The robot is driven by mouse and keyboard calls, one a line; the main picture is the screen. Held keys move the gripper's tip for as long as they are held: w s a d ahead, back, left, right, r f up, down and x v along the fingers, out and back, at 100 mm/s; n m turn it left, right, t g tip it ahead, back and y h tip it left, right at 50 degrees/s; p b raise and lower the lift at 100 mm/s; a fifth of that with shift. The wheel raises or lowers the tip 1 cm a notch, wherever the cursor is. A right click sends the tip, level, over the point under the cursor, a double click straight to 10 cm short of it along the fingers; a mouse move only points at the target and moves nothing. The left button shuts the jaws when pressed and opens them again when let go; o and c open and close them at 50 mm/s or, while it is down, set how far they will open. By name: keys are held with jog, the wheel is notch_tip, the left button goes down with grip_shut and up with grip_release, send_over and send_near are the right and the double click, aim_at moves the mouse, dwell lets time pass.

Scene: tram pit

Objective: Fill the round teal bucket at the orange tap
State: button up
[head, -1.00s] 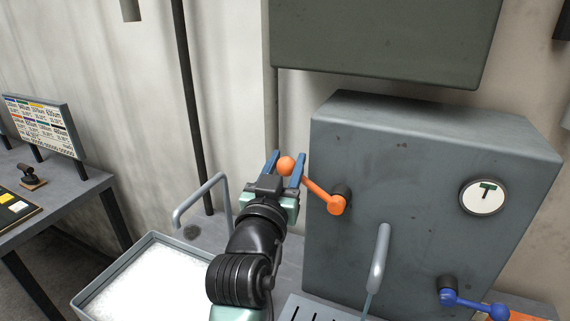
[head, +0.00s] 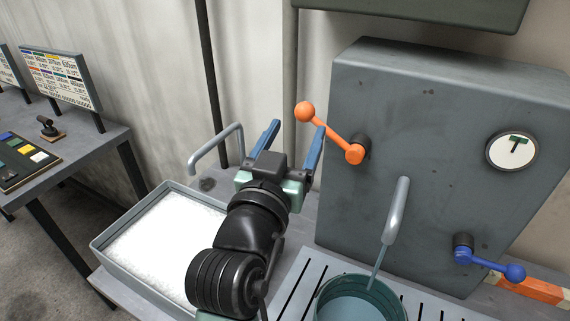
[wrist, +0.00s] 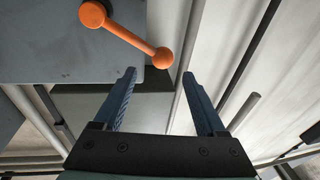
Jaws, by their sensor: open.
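The orange tap lever (head: 332,131) sticks up and left from the front of a grey box and ends in a ball. It also shows in the wrist view (wrist: 135,38). My gripper (head: 297,128) is open and empty, just below and left of the lever, apart from it. In the wrist view my two blue fingers (wrist: 159,73) stand wide with nothing between them. The round teal bucket (head: 322,294) stands on a slotted grate under the grey spout (head: 397,212), cut off by the bottom edge. A thin stream runs from the spout into it. Its water level is unclear.
A blue lever (head: 488,262) and a round gauge (head: 512,151) are on the grey box (head: 430,120). A tray of white material (head: 96,246) and a grey bent pipe (head: 222,143) are at left. A table with a stamp (head: 47,127) stands further left.

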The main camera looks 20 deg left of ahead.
jog(key=shift+s+d+f+b, duration=0.1)
jog(key=shift+s+d+b, duration=0.1)
jog(key=shift+s, duration=0.7)
jog(key=shift+s+d+f+b, duration=0.1)
jog(key=shift+s+b, duration=0.1)
jog(key=shift+s, duration=0.65)
jog(key=shift+s+d+f+b, duration=0.1)
jog(key=shift+s+b, duration=0.1)
jog(key=shift+s, duration=0.7)
dwell(5.3)
